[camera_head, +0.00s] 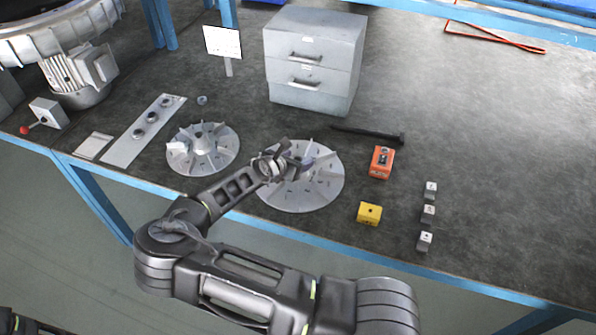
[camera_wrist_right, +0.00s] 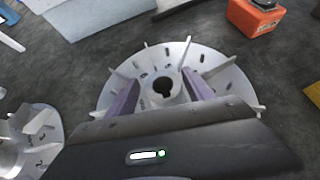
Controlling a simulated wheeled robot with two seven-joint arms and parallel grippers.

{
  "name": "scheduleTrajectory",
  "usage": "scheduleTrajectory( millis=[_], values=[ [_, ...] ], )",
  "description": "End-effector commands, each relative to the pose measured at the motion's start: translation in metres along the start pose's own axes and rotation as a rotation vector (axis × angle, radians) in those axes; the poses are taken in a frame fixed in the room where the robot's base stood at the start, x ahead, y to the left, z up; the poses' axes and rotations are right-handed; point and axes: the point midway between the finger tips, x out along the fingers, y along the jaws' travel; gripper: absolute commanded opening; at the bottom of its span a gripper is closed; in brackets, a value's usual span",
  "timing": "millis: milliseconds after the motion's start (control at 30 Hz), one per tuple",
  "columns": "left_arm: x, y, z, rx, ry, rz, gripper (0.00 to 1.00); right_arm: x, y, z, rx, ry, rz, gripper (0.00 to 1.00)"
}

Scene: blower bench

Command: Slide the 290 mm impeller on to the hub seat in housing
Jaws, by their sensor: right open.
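Two grey finned impellers lie flat on the bench. The larger impeller (camera_head: 325,184) is near the middle, and the smaller impeller (camera_head: 183,158) is to its left; I cannot read a size on either. My right gripper (camera_head: 293,163) is over the larger one. In the right wrist view my right gripper (camera_wrist_right: 163,92) is open, its purple fingers on either side of the larger impeller's hub, which has a keyed bore (camera_wrist_right: 163,86). I cannot tell whether the fingers touch it. A big round grey housing (camera_head: 75,32) stands at the upper left; its hub seat is not discernible. My left gripper is not in view.
A grey drawer cabinet (camera_head: 312,62) stands behind the impellers. A plate with several round parts (camera_head: 145,130) lies left. A dark rod-like tool (camera_head: 365,134), an orange block (camera_head: 381,162), a yellow block (camera_head: 369,213) and small metal blocks (camera_head: 428,213) lie right.

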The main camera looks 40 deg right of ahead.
Motion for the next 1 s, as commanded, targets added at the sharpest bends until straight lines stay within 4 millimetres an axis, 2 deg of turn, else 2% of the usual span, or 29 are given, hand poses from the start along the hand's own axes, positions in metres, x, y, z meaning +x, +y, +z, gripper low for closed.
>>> scheduleTrajectory(
  millis=[67,800,1000],
  values=[
    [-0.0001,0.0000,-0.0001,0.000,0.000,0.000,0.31,-0.0001,-0.0001,0.0000,0.000,0.000,0.000,0.59],
    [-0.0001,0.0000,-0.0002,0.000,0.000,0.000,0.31,-0.0007,0.0019,0.0001,0.000,-0.001,0.004,0.00],
    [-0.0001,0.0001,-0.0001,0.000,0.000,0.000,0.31,-0.0007,0.0021,0.0001,0.000,-0.001,0.004,0.00]
  ],
)
